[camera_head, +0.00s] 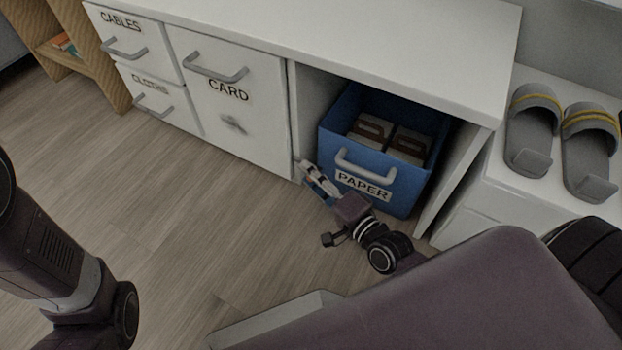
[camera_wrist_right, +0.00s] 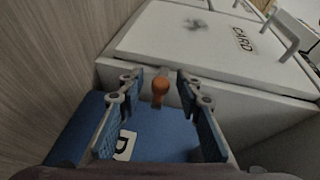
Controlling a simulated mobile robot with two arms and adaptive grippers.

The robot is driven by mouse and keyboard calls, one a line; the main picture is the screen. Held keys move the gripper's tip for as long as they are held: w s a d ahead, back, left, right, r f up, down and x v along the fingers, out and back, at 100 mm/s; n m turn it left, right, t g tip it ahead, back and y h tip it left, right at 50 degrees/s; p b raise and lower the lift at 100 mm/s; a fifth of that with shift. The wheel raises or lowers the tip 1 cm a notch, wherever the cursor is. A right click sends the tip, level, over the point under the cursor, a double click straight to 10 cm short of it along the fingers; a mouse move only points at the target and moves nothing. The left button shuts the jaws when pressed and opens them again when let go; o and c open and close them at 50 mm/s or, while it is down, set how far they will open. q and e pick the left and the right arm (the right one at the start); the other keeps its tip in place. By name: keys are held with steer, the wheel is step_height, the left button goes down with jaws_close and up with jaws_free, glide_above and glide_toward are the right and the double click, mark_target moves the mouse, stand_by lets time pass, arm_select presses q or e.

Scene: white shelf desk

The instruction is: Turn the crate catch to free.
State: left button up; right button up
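The blue paper crate (camera_head: 402,190) sits in the open bay of the white desk, with a pale handle and a PAPER label on its front. In the right wrist view an orange knob, seemingly the crate catch (camera_wrist_right: 159,89), shows at the edge of the blue front (camera_wrist_right: 165,124). My right gripper (camera_head: 312,178) is low at the crate's front left corner. Its two fingers are spread on either side of the knob, with a visible gap on each side. The catch is hidden in the head view. My left arm shows at the left edge, its gripper out of view.
The CARD door (camera_head: 228,120) with its handle is just left of the bay. The CABLES drawer (camera_head: 122,45) and another drawer are farther left. Grey slippers (camera_head: 531,130) stand on a white unit at right. The wooden floor (camera_head: 190,230) is clear.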

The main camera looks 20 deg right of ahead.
steer(key=shift+c, duration=0.4)
jaws_close()
